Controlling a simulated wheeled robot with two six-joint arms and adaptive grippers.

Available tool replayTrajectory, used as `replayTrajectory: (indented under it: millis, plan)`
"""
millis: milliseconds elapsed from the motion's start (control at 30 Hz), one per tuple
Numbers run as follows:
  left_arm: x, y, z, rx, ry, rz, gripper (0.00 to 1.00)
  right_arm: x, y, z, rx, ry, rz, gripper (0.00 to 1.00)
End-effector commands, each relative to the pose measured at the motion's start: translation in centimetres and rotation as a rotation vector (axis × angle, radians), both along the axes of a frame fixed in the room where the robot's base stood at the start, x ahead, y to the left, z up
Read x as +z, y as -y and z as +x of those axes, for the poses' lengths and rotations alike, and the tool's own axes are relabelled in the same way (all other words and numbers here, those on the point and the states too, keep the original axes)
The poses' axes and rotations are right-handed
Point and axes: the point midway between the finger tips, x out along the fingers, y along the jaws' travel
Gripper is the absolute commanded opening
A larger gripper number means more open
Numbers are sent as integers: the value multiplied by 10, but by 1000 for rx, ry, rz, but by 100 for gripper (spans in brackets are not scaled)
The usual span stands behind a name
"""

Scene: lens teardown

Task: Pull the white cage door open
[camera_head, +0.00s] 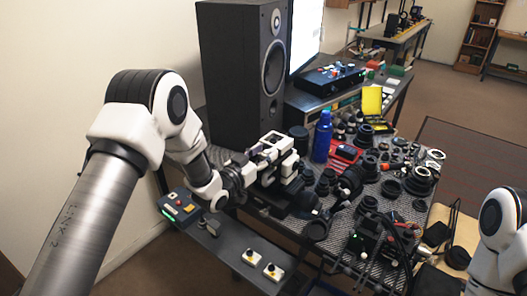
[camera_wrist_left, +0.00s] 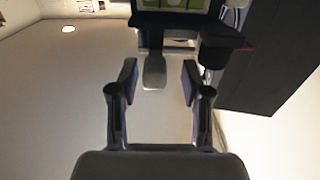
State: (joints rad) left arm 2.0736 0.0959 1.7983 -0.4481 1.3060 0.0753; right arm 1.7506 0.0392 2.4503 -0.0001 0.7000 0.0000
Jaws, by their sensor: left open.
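A white, frame-like device (camera_head: 280,149), which seems to be the cage, stands on the near left part of the table in front of the black speaker. My left gripper (camera_head: 250,165) is right at its left side. In the left wrist view my left gripper (camera_wrist_left: 159,80) is open, with a finger on each side of a pale tab (camera_wrist_left: 154,71). The tab hangs below a dark ledge (camera_wrist_left: 190,35) and shows clear gaps to both fingers. I cannot tell whether it belongs to the door. The door's edges are not clear in the head view.
The tall black speaker (camera_head: 238,80) stands close behind my left gripper. A blue bottle (camera_head: 322,137) and many lenses and rings crowd the table to the right. A dark shelf (camera_head: 230,243) with knobs and buttons lies in front. My right arm (camera_head: 497,240) shows at the right edge.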

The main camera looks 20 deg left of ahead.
Motion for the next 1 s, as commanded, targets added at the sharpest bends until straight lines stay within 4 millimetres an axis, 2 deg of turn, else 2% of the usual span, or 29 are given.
replayTrajectory:
  millis: [233,267,300,367,400,767,1000]
  plan:
    - [-1,2,3,-1,-2,1,48,0,0,0,-1,0,0,40]
    - [-1,2,3,-1,-2,1,41,0,0,0,-1,0,0,40]
    - [-1,2,3,-1,-2,1,27,0,0,0,-1,0,0,40]
    - [-1,2,2,-1,-2,1,5,0,0,0,-1,0,0,40]
    - [-1,1,2,0,-2,1,0,0,0,0,-1,0,0,40]
    - [3,2,3,-1,-19,7,0,5,0,0,-1,0,0,40]
    - [18,2,4,-1,-103,38,0,27,0,0,-1,0,0,40]
